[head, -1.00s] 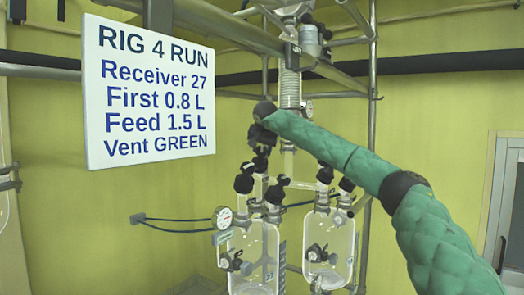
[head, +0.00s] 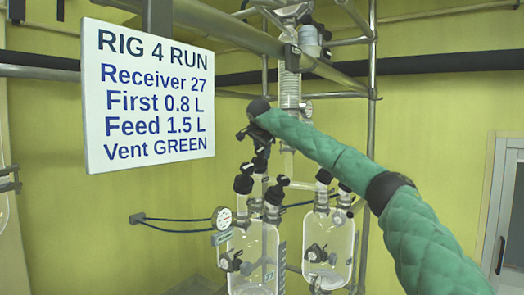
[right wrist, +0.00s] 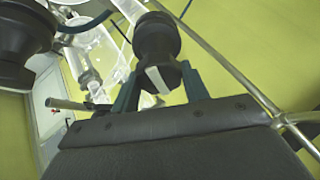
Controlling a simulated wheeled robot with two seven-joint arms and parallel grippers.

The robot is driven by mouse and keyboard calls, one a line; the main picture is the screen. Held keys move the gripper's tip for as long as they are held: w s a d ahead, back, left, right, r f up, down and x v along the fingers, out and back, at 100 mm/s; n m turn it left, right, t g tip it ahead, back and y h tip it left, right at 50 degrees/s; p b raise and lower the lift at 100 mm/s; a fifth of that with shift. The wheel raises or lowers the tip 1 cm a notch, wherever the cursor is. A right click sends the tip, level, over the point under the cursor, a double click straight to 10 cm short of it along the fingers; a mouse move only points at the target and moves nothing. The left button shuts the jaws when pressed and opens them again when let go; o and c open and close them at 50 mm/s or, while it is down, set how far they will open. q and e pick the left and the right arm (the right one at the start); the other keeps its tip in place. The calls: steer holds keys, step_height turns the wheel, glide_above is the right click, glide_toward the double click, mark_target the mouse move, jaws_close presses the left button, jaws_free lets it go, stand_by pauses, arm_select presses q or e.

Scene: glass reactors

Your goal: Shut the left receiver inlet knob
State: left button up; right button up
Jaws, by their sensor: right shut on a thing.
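The left receiver (head: 254,262) is a clear glass vessel with a dial gauge (head: 221,219) on its left and black knobs on its top necks. My right gripper (head: 260,150) is above these necks at the upper middle knob, partly hidden by my wrist. In the right wrist view my right gripper (right wrist: 160,88) is shut on a black knob (right wrist: 157,42) with a white mark on its side; it looks like the left receiver inlet knob. A finger shows on each side of it. My left gripper is not in view.
Other black knobs (head: 243,184) stand close by on the left receiver. The right receiver (head: 328,250) hangs beside it. Metal frame pipes (head: 372,100) rise behind. A white sign (head: 148,95) hangs at the left. A large dark knob (right wrist: 25,40) is near the gripper.

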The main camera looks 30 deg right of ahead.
steer(key=o, duration=1)
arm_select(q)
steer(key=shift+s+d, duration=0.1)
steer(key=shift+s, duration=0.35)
arm_select(e)
steer(key=shift+s+a+r, duration=0.15)
steer(key=shift+s+r, duration=0.05)
steer(key=shift+r, duration=0.2)
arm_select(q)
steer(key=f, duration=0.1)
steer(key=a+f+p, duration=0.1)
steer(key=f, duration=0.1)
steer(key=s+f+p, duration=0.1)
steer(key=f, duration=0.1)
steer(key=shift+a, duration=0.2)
arm_select(e)
steer(key=v, duration=0.6)
steer(key=shift+s+a+r, duration=0.2)
steer(key=shift+s, duration=0.05)
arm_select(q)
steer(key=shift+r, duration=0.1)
